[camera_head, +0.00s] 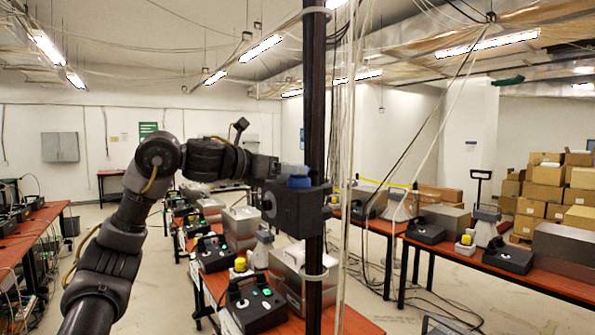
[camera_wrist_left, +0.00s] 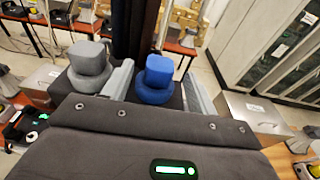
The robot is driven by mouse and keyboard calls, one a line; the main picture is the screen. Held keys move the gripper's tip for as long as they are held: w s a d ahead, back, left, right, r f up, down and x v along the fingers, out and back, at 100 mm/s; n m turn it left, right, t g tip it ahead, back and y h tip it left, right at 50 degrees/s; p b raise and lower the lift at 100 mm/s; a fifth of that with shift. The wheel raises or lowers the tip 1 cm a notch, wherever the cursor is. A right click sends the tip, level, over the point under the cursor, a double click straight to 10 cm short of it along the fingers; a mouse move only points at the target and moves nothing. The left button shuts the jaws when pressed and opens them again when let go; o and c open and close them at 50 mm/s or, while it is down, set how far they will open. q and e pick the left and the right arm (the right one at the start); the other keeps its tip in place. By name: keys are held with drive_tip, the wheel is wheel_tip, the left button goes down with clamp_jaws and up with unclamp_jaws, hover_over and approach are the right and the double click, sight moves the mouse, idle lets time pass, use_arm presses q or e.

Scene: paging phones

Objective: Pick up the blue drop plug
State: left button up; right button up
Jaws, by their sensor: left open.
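The blue drop plug (camera_wrist_left: 156,82), with a blocky top on a wider round base, shows in the left wrist view. It stands upright between the two pale fingers of my left gripper (camera_wrist_left: 158,70), which is open. Small gaps show beside the plug, and I cannot tell whether either finger touches it. In the head view my left gripper (camera_head: 280,178) is beside the dark pole, and the blue plug (camera_head: 298,181) shows partly at the top of a dark box (camera_head: 300,208). My right gripper is not in view.
A similar grey plug (camera_wrist_left: 88,62) stands outside the left finger in the wrist view. The dark vertical pole (camera_head: 314,120) rises close beside the gripper. Tables with boxes and devices (camera_head: 258,304) stand below; white cables (camera_head: 352,150) hang right of the pole.

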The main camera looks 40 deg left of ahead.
use_arm(q)
drive_tip(key=p+x, duration=0.1)
drive_tip(key=x, duration=0.2)
drive_tip(key=shift+a, duration=0.1)
drive_tip(key=shift+w+f, duration=0.2)
drive_tip(key=shift+w, duration=0.25)
drive_tip(key=shift+s, duration=0.2)
drive_tip(key=shift+c, duration=0.2)
drive_tip(key=shift+s+r, duration=0.1)
drive_tip(key=shift+c, duration=1.2)
drive_tip(key=c, duration=0.8)
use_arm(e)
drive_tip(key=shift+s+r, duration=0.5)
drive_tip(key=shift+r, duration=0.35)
